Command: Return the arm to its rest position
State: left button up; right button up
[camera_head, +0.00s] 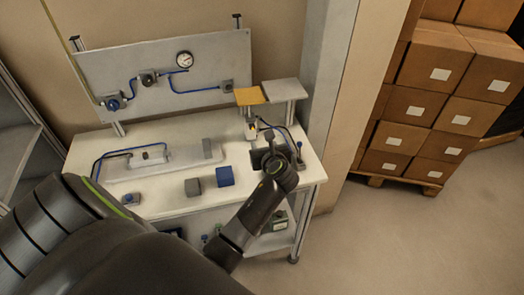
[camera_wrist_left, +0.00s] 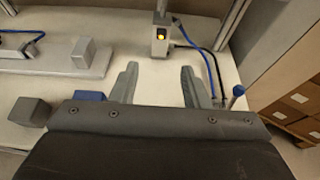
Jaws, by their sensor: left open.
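My left arm comes in from the lower left in the head view and reaches over the right part of the white workbench (camera_head: 160,203). My left gripper (camera_head: 263,153) is near the bench's right end, partly hidden by its own wrist. In the left wrist view the gripper (camera_wrist_left: 158,78) is open, its two grey fingers apart with only bare white bench top showing between them. A small grey post device with a yellow light (camera_wrist_left: 161,42) stands just beyond the fingertips; it also shows in the head view (camera_head: 251,131). My right gripper is not in view.
A blue block (camera_head: 225,176) and a grey block (camera_head: 193,187) sit on the bench left of the gripper. A long grey fixture (camera_head: 165,162) lies behind them. A yellow plate (camera_head: 250,96) and a grey plate (camera_head: 285,90) are raised behind. Stacked cartons (camera_head: 430,110) stand right.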

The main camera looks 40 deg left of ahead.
pick_arm(q)
jog(key=shift+w, duration=0.2)
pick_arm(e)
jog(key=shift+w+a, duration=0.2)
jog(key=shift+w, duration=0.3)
pick_arm(q)
jog(key=shift+s, duration=0.1)
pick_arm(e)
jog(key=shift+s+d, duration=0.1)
